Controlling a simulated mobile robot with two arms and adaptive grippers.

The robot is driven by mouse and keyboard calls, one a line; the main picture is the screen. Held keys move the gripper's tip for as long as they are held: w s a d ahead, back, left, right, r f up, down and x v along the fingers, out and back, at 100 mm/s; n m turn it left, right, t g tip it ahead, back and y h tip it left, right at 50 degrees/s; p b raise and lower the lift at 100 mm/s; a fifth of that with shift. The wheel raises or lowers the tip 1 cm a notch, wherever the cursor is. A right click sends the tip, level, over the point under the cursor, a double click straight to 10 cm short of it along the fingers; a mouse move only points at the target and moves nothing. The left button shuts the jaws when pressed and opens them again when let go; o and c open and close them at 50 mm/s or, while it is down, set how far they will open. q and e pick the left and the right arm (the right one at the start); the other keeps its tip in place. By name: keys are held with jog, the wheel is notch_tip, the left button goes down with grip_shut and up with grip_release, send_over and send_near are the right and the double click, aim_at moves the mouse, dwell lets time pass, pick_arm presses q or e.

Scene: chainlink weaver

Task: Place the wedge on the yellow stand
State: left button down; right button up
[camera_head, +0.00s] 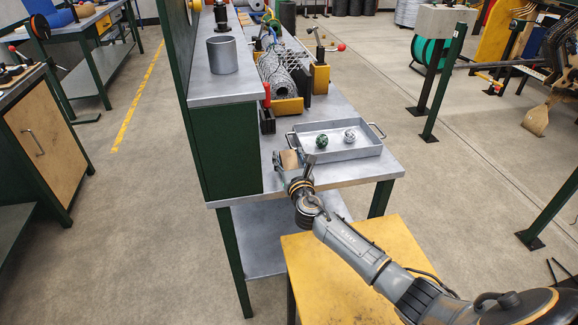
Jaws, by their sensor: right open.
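A small tan wooden block, which looks like the wedge (290,159), lies near the front left of the metal workbench (345,176). My right gripper (292,162) is open at the block, with its fingers around or just above it; I cannot tell whether they touch it. The gripper hides part of the block. A yellow-topped stand (312,262) is in front of the bench, below my right arm, which covers part of its top. My left gripper is not in view.
A metal tray (345,152) with a green ball (321,140) and a silver ball (350,136) sits right beside the gripper. A grey cup (222,56) stands on the raised shelf at left. A wire mesh roll (280,78) lies behind between yellow blocks.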

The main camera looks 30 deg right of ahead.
jog(key=shift+c, duration=0.2)
jog(key=c, duration=1)
jog(key=shift+r, duration=0.1)
jog(key=shift+c, duration=0.2)
